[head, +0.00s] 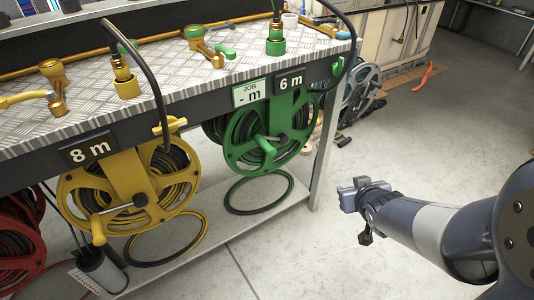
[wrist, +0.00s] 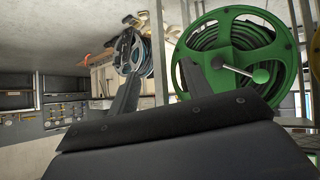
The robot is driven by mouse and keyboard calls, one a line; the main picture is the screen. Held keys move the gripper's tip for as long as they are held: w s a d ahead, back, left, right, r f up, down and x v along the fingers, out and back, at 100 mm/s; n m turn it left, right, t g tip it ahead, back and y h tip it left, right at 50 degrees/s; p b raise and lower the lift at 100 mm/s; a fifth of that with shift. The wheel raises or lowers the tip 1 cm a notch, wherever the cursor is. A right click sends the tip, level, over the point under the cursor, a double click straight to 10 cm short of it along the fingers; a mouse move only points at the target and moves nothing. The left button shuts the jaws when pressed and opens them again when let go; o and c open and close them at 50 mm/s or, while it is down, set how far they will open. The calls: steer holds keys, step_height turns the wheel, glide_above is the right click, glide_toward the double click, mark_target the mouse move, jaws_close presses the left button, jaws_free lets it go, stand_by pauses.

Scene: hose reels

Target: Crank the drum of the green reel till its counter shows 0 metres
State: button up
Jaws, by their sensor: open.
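The green reel (head: 232,153) hangs under the bench's front edge, with dark hose wound on its drum. Its counter (head: 290,83) reads 6 m. A card (head: 249,93) beside it reads "JOB - m". The crank is a pale metal arm with a green knob (head: 265,144) on the reel's front. My gripper (head: 352,192) is open and empty, to the right of the reel and apart from it. In the wrist view the reel (wrist: 288,58) fills the right side. The crank knob (wrist: 261,76) shows beyond my right finger, and my gripper (wrist: 165,75) has its fingers spread.
A yellow reel (head: 70,195) with an 8 m counter (head: 87,149) hangs to the left; part of a red reel (head: 40,262) shows beyond it. A bench leg (head: 326,150) stands right of the green reel. The floor around my gripper is clear.

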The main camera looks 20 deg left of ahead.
steer(key=w+a+f+n+t+y+b, duration=0.1)
steer(key=w+a+f+n+y+b, duration=0.15)
steer(key=a+y, duration=0.6)
steer(key=n+y+b, duration=0.3)
glide_toward(265, 146)
steer(key=shift+h, duration=0.25)
steer(key=x, duration=0.3)
steer(key=b+x, duration=0.1)
steer(key=x, duration=0.3)
steer(key=b+x, duration=0.1)
steer(key=x, duration=0.3)
steer(key=shift+w+d+f, duration=0.15)
steer(key=shift+w+f, duration=0.15)
steer(key=shift+f, duration=0.05)
steer(key=shift+c, duration=0.2)
jaws_close()
